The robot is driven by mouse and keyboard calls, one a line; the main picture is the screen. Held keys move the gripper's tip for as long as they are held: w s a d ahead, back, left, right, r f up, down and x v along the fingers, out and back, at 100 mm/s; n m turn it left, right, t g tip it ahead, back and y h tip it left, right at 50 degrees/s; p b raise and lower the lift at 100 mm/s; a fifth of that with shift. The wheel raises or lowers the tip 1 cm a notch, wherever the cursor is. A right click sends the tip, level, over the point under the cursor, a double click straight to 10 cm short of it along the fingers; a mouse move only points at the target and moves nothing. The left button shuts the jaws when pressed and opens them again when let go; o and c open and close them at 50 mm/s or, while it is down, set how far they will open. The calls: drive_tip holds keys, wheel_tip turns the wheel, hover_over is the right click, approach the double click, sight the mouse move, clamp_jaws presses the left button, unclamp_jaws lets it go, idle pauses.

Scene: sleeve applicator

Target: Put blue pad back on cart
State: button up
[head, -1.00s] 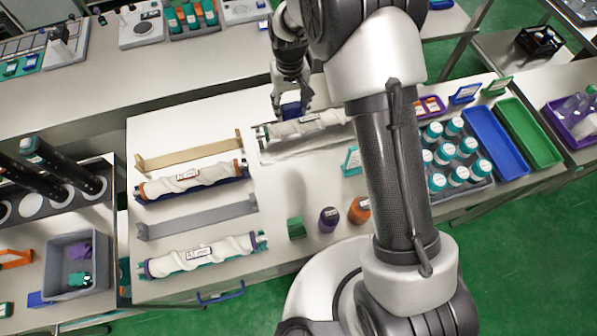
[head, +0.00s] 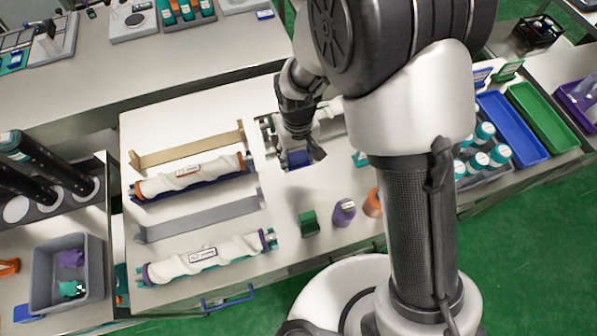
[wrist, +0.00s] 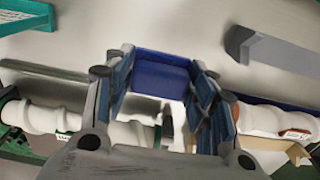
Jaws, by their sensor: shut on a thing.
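My gripper (head: 300,157) is shut on the blue pad (head: 297,159) and holds it over the middle of the white worktop, in front of the back sleeve roll. In the wrist view the blue pad (wrist: 160,72) sits between both fingers, with its broad face showing. I cannot tell how high it is above the worktop. At the left stands a cart-like unit (head: 103,195) carrying dark rollers and a grey bin (head: 45,306). The bin holds a purple pad (head: 70,258) and a teal pad (head: 72,289).
Two wrapped rolls (head: 190,175) and (head: 205,257) lie at the worktop's left, beside tan (head: 190,152) and grey (head: 195,219) rails. A green block (head: 309,223) and a purple-capped bottle (head: 344,212) stand in front of my gripper. Blue (head: 512,135) and green (head: 550,120) trays are at right.

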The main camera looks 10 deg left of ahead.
sight(298, 176)
wheel_tip(298, 176, down, 9)
drive_tip(key=shift+r+b, duration=0.2)
drive_tip(key=shift+b, duration=0.55)
drive_tip(key=shift+f, duration=0.2)
drive_tip(key=o, duration=0.9)
drive_tip(key=shift+o, duration=0.2)
drive_tip(key=shift+r, duration=0.1)
